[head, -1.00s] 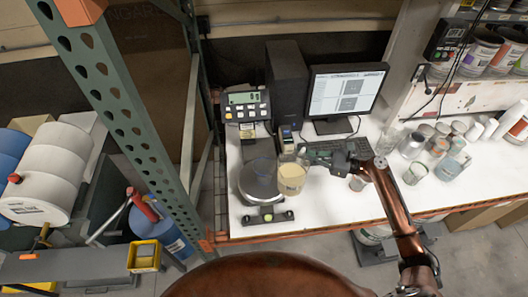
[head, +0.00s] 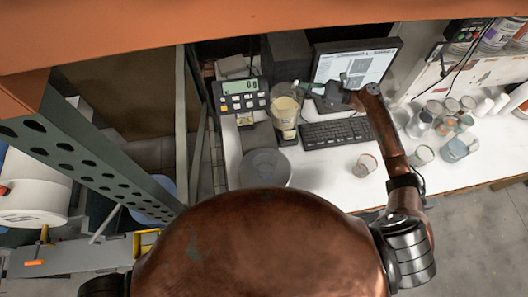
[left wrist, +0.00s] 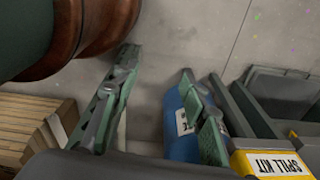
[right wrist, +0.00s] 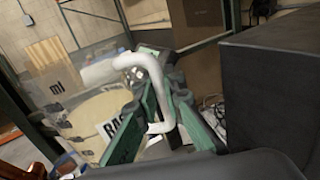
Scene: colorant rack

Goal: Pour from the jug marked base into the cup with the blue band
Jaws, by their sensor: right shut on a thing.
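My right gripper (head: 322,92) is shut on the handle of the clear jug (head: 287,108), which holds cream liquid. The jug looks about upright, behind and right of the scale's round pan (head: 277,180). The right wrist view shows its white handle (right wrist: 155,75) between the fingers and part of a label reading "BAS" (right wrist: 112,126). A faint clear cup with a bluish rim (head: 264,163) seems to stand on the pan; its band is not clear. My left gripper (left wrist: 160,72) is open and empty over the floor in its wrist view.
The scale display (head: 241,95) stands left of the jug. A keyboard (head: 338,133) and monitor (head: 355,70) lie to the right and behind. A red-banded cup (head: 365,165) stands alone; several cups and cans cluster farther right. A green rack post (head: 95,170) rises at left.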

